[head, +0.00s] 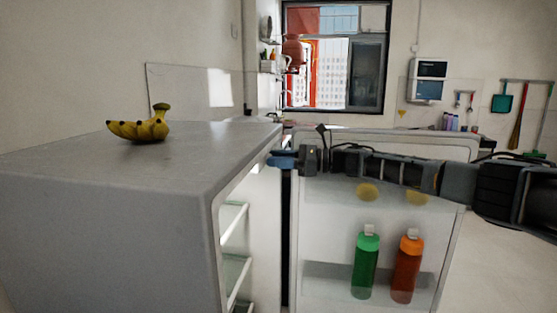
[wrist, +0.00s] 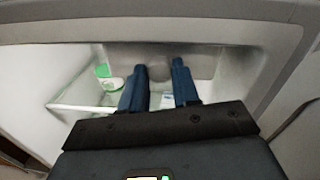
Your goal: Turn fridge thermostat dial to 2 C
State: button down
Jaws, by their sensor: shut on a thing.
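The grey fridge (head: 110,185) stands open at the left, with its door (head: 315,240) swung out to the right. My gripper (head: 282,160) reaches across the door's top to the upper edge of the fridge opening. In the wrist view, its two blue fingers stand on either side of a round grey thermostat dial (wrist: 159,72), shut on it. The dial is blurred and partly hidden between the fingers. I cannot read its marks or setting. In the head view the dial is hidden.
Bananas (head: 140,127) lie on the fridge top. A green bottle (head: 365,265) and an orange bottle (head: 406,268) stand in the door shelf, below my arm. Glass shelves (head: 236,270) are inside the fridge. A white-and-green item (wrist: 108,78) shows inside. Open floor lies right of the door.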

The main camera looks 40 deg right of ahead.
jog(key=shift+m+b, duration=1.1)
jog(key=shift+m, duration=0.4)
jog(key=c, duration=0.8)
grip_release()
jog(key=shift+b+v, duration=0.75)
jog(key=shift+v, duration=3.15)
jog(key=shift+f, duration=0.1)
